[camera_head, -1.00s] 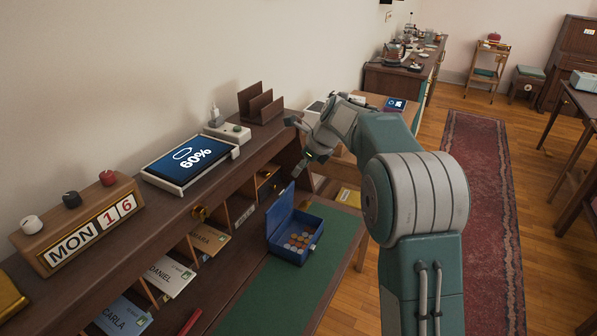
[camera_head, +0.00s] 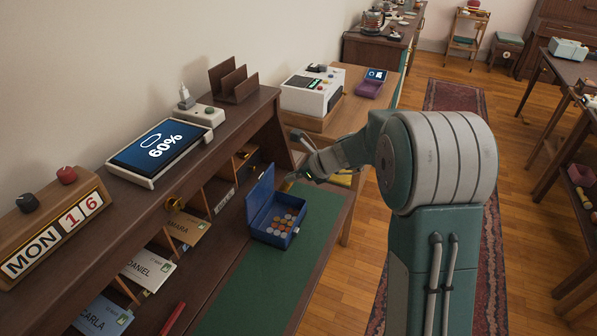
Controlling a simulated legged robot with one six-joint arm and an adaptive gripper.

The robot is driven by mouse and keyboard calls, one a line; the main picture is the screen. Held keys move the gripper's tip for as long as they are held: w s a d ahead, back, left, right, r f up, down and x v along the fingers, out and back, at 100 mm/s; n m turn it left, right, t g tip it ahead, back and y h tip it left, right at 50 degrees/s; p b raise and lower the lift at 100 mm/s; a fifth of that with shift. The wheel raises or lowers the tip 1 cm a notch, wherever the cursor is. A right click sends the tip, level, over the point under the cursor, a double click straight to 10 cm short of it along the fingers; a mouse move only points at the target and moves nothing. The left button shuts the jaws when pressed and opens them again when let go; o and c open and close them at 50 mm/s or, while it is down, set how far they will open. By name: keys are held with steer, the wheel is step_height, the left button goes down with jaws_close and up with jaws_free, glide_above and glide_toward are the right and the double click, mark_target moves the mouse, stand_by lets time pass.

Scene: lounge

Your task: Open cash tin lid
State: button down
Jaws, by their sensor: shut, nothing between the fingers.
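The cash tin (camera_head: 275,240) is a small blue box on the green desk mat. Its lid (camera_head: 260,195) stands up, raised on the left side of the tin, so the tin is open. Several coins (camera_head: 281,221) lie inside in plain sight. My gripper (camera_head: 290,180) is just beyond and to the right of the raised lid, close to the tin's far side. Its fingers are small and partly dark in this view, and they hold nothing. I cannot tell whether they touch the lid.
The green mat (camera_head: 238,294) is clear in front of the tin. Pigeonholes with name cards (camera_head: 149,268) line the desk's left side. A tablet (camera_head: 165,148) and a calendar block (camera_head: 50,237) stand on the shelf above. A white machine (camera_head: 311,92) stands beyond my arm.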

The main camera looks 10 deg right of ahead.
mark_target(262, 179)
steer(key=w+a+f, duration=0.1)
steer(key=w+a, duration=0.1)
steer(key=a, duration=0.1)
steer(key=w+a+f, duration=0.1)
steer(key=a, duration=0.1)
steer(key=shift+w+a+f, duration=0.2)
steer(key=shift+w+f, duration=0.15)
steer(key=shift+w, duration=0.05)
steer(key=shift+w+a, duration=0.1)
steer(key=shift+a, duration=0.2)
steer(key=shift+d, duration=0.15)
steer(key=shift+w+a+r, duration=0.15)
steer(key=shift+w+a, duration=0.3)
steer(key=shift+a, duration=0.35)
steer(key=shift+w+a+r, duration=0.1)
steer(key=shift+w+a, duration=0.35)
steer(key=shift+a, duration=0.3)
